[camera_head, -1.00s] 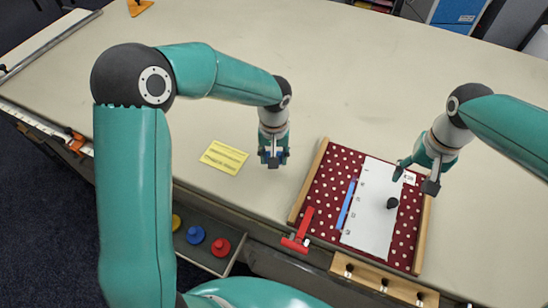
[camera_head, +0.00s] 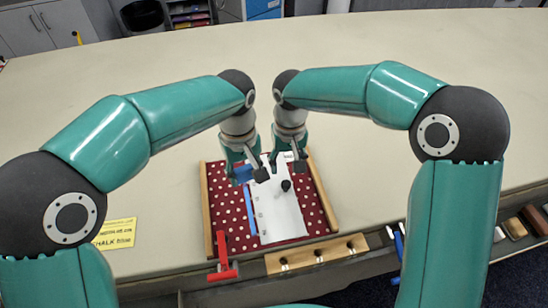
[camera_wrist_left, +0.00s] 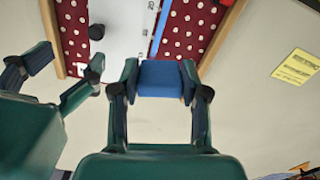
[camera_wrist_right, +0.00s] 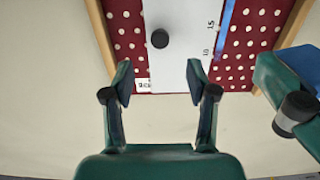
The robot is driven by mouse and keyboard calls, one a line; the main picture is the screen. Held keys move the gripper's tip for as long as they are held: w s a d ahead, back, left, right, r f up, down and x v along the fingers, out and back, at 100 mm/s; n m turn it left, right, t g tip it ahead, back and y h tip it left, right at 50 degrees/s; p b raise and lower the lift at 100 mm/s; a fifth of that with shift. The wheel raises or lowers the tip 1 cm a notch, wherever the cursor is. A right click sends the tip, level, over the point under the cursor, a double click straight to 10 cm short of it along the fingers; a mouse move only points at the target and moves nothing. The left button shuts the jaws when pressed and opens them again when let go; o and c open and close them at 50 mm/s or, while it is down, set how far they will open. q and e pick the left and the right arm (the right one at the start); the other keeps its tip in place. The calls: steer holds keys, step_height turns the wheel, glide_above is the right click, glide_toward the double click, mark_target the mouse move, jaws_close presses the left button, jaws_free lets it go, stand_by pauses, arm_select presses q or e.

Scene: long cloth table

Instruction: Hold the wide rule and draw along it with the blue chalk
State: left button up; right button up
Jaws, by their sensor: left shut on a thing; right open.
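The wide rule (camera_head: 277,215) is a white plate with a black knob (camera_head: 286,185). It lies on a red polka-dot cloth (camera_head: 227,205) between wooden side rails. A blue strip (camera_head: 250,212) runs along its left edge; I cannot tell whether it is part of the rule. My left gripper (camera_head: 245,170) is shut on the blue chalk (camera_wrist_left: 160,79), a blue block, above the cloth's far left end. My right gripper (camera_head: 287,163) is open and empty over the rule's far end, beyond the knob and apart from it. The knob also shows in the right wrist view (camera_wrist_right: 160,38).
A red clamp (camera_head: 222,258) is at the front left of the board. A yellow note (camera_head: 115,233) lies to the left. A blue clamp (camera_head: 397,240) is at the right. The table behind is clear.

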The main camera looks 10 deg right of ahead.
mark_target(286, 183)
step_height(286, 183, down, 10)
steer(key=shift+r, duration=0.25)
jaws_close()
stand_by(0.4)
stand_by(1.0)
